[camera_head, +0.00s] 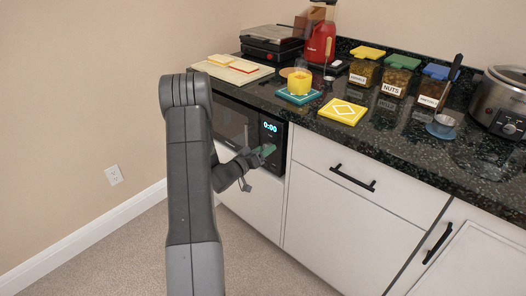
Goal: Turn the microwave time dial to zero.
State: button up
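The microwave (233,121) is built in under the dark countertop at the left end of the cabinets. Its door is dark, and its display (270,127) reads 0:00. My gripper (262,152) is at the control panel below the display, its greenish fingers close to or touching the panel. The time dial cannot be made out; the gripper covers the part of the panel below the display. I cannot tell whether the fingers are open or shut. My arm hides part of the microwave's left side.
Above, the countertop (385,140) holds a cutting board (232,69), a yellow cup (299,82), a yellow trivet (342,111), a red kettle (321,42), several jars and a slow cooker (503,101). White cabinets with black handles (353,178) stand right of the microwave. The carpet (265,269) in front is clear.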

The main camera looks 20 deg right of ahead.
jog(key=v, duration=1.4)
jog(key=shift+d, duration=0.2)
jog(key=x, duration=1.3)
jog(key=shift+w+d, duration=0.25)
jog(key=shift+d, duration=0.05)
jog(key=shift+a, duration=0.1)
